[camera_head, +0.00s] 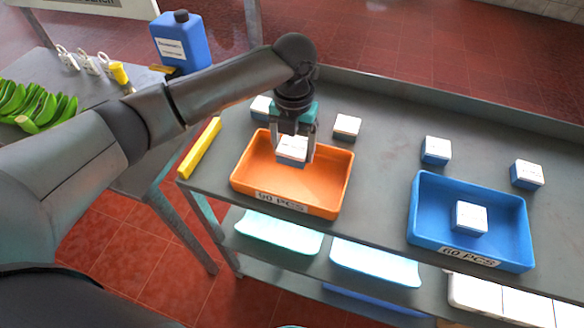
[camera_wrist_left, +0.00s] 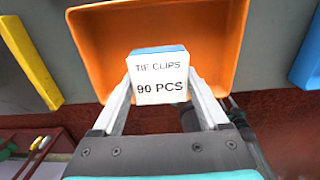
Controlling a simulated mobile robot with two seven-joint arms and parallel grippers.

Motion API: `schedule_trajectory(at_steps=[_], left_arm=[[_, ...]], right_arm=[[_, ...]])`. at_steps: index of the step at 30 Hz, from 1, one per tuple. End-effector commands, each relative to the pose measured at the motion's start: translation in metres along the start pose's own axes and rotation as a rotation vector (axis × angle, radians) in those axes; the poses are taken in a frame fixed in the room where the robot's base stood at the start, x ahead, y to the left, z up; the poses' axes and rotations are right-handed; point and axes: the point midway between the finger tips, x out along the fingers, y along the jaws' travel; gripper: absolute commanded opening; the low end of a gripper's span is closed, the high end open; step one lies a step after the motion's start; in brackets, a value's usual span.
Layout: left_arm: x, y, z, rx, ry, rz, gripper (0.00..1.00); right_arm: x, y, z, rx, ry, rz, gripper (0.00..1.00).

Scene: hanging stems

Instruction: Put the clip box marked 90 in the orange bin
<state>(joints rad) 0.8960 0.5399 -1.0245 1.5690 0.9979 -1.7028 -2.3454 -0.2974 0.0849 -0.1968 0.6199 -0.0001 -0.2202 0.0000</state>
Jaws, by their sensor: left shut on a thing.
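My left gripper (camera_head: 295,150) is shut on a white-topped box with blue sides, the clip box (camera_head: 291,150). In the left wrist view the box (camera_wrist_left: 160,85) reads "TIE CLIPS 90 PCS" and sits between the two fingers (camera_wrist_left: 161,92). The orange bin (camera_head: 262,193) has a "90 PCS" label on its front. The held box is over the bin's opening, near its back side; its exact height above the floor I cannot tell. The orange bin also fills the upper left wrist view (camera_wrist_left: 215,40). My right gripper is not in view.
A blue bin (camera_head: 415,215) labelled "60 PCS" holds a similar box (camera_head: 469,217). Other boxes stand on the grey bench, behind the orange bin (camera_head: 347,126), and behind the blue bin (camera_head: 436,150) (camera_head: 527,174). A yellow bar (camera_head: 200,148) lies left of the orange bin.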

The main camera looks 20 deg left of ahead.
Motion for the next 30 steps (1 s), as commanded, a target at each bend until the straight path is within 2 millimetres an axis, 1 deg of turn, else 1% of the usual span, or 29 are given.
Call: schedule_trajectory(at_steps=[1,3,10,15,17,19,25,29,30], left_arm=[[0.011,0.0,-0.001,0.0,0.003,0.0,0.21],[0.021,0.0,0.0,0.001,0.001,0.0,0.21],[0.037,-0.001,0.0,0.0,0.0,-0.001,0.21],[0.063,-0.001,-0.001,0.001,0.002,-0.001,0.21],[0.07,0.0,0.0,0.0,0.001,0.0,0.21],[0.073,-0.001,0.0,0.001,-0.002,-0.001,0.21],[0.072,-0.001,0.0,0.001,-0.002,-0.001,0.21],[0.076,0.0,0.0,0.001,-0.001,0.0,0.21],[0.076,0.0,0.0,0.001,-0.001,0.0,0.8]], right_arm=[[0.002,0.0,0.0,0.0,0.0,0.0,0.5],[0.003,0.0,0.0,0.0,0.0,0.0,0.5],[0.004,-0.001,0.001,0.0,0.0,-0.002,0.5],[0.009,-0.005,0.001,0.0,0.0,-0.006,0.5],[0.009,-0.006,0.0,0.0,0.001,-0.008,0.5],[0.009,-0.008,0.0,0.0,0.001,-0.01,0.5],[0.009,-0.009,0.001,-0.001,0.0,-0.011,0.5],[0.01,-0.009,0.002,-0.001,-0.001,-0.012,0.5],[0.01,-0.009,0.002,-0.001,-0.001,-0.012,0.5]])
